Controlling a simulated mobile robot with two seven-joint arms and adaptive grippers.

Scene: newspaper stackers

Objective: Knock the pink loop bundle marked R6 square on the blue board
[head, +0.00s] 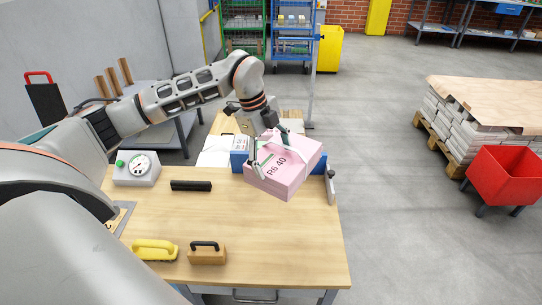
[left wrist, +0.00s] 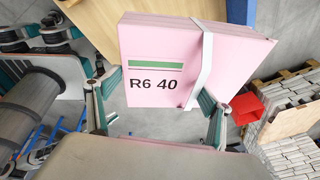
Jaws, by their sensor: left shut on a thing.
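The pink bundle (head: 283,172) marked R6 40 has a pale strap around it and a green bar above the marking. It sits tilted at the back right of the wooden table, in front of the blue board (head: 239,161), which shows at both sides of it. My left gripper (head: 270,153) is shut on the bundle from above. In the left wrist view the bundle (left wrist: 160,60) shows between the two fingers (left wrist: 160,110). I cannot tell whether the bundle's underside touches the board or table.
The table's front right is clear.

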